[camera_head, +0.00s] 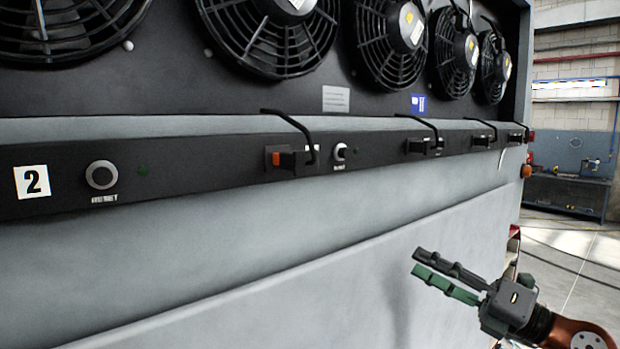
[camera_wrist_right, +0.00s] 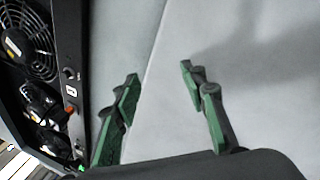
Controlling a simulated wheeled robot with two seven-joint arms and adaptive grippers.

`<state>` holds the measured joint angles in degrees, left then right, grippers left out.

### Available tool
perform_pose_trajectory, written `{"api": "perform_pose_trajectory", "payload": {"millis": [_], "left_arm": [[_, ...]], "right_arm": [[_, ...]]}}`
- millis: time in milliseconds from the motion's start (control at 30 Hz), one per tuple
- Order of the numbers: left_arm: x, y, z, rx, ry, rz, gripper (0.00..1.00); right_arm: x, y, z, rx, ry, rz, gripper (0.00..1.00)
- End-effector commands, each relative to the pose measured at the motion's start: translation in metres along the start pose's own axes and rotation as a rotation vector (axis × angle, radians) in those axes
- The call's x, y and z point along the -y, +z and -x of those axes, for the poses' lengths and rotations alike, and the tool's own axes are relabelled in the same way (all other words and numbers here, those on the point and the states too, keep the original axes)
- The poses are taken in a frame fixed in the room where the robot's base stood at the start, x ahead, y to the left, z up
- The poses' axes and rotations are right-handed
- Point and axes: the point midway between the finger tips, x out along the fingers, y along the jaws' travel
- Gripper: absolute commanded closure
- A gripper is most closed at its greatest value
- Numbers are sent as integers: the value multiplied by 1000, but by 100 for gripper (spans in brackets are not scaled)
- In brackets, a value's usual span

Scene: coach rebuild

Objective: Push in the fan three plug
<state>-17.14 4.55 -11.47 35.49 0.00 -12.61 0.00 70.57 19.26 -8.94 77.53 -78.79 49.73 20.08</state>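A black rail runs across the grey panel below the fans. A black plug with an orange part (camera_head: 290,159) sits at the rail near the middle of the head view, with a black cable arching over it. More black plugs (camera_head: 418,146) (camera_head: 481,140) (camera_head: 515,137) sit further right along the rail. I cannot tell which one is numbered three, or how deep each sits. My right gripper (camera_head: 420,264) is below and right of the orange-marked plug, apart from the rail. In the right wrist view (camera_wrist_right: 160,74) its green fingers are spread with nothing between them. My left gripper is out of view.
Another small button (camera_head: 340,152) is right of the orange-marked plug. Several black fans (camera_head: 270,35) line the panel above. The grey panel (camera_head: 250,270) below is clear.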

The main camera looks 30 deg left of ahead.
Motion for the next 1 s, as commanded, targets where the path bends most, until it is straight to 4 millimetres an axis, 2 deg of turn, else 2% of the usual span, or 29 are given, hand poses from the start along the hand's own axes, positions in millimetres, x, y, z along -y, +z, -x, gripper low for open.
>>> {"api": "perform_pose_trajectory", "payload": {"millis": [33,100,200,300,400,500,600,767,1000], "left_arm": [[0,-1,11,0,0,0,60],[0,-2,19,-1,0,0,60],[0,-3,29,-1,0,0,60],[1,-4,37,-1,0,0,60],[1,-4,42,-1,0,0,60],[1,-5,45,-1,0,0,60],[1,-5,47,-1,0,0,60],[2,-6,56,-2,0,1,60],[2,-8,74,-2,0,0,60]], "right_arm": [[-63,-11,-19,-58,-15,138,61],[-124,-31,-36,-119,-55,312,61],[-197,-58,-51,-166,-122,542,61],[-253,-76,-57,-172,-184,729,61],[-292,-88,-59,-156,-232,861,61],[-316,-94,-58,-136,-262,939,61],[-325,-97,-60,-126,-277,974,61],[-323,-97,-76,-126,-280,978,61],[-313,-96,-113,-127,-277,978,61]]}}
